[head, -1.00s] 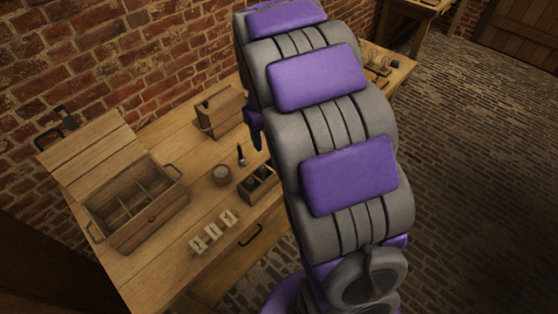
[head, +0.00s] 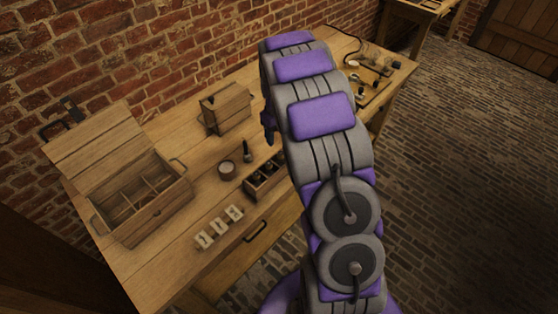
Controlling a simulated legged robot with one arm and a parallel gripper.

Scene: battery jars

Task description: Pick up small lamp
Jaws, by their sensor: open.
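I cannot pick out the small lamp for certain. Several small items with a dark cable (head: 378,66) lie at the table's far right end, too small to tell apart. A small dark upright object (head: 247,152) stands mid-table beside a round pot (head: 227,170). My grey and purple arm rises through the middle of the view and hides part of the table. Of my gripper (head: 268,126), only a purple part shows at the arm's left edge, above the table. It appears open, with nothing seen in it.
An open wooden case with compartments (head: 184,196) stands at the left. A closed wooden box (head: 228,112) is at the back. A small rack with dark jars (head: 254,188) and pale blocks (head: 218,229) are near the front edge. Bare tabletop (head: 178,150) lies between the case and box.

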